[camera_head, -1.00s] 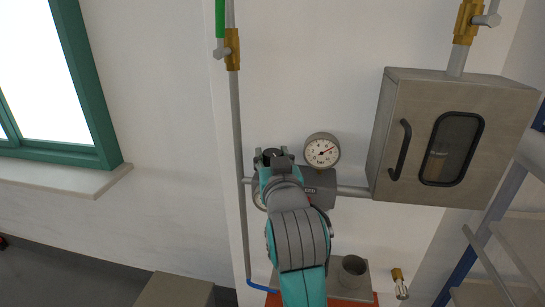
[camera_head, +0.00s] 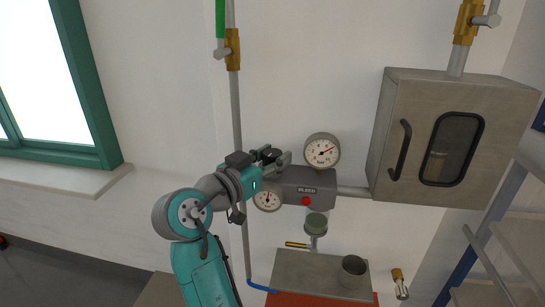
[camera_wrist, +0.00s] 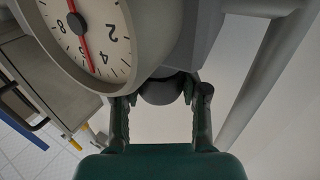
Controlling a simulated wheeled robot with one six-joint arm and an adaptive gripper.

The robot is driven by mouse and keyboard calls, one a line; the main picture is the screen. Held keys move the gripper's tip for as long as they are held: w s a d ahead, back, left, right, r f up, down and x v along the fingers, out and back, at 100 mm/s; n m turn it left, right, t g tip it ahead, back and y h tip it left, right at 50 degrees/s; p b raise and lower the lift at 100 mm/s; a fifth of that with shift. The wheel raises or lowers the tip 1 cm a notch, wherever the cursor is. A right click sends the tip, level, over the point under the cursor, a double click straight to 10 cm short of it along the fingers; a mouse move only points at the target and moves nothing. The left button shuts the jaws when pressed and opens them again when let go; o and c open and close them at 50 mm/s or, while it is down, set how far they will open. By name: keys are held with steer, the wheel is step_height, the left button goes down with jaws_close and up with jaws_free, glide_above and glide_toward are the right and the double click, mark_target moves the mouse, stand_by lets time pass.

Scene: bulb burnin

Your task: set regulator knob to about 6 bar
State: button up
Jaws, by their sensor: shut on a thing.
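My gripper (camera_head: 270,156) comes in from the left at the left end of the grey regulator body (camera_head: 308,186). In the wrist view its fingers (camera_wrist: 160,106) are shut on the sides of a round dark grey regulator knob (camera_wrist: 160,92). The knob is mostly hidden in the head view. The upper pressure gauge (camera_head: 322,151) has a white dial, and its red needle points up and right; the numerals are too small to read there. A gauge dial (camera_wrist: 85,38) shows large and partly cropped in the wrist view, with its red needle near the 6.
A lower gauge (camera_head: 267,199) sits just below my gripper. A metal cabinet (camera_head: 396,125) is on the right. A vertical pipe (camera_head: 236,115) runs close behind my gripper.

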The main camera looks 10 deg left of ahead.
steer(key=shift+m+g+h, duration=0.4)
steer(key=shift+m+h, duration=0.1)
steer(key=shift+h, duration=0.4)
steer(key=o, duration=1.2)
steer(key=shift+c, duration=0.2)
steer(key=v, duration=1.2)
steer(key=shift+r, duration=0.15)
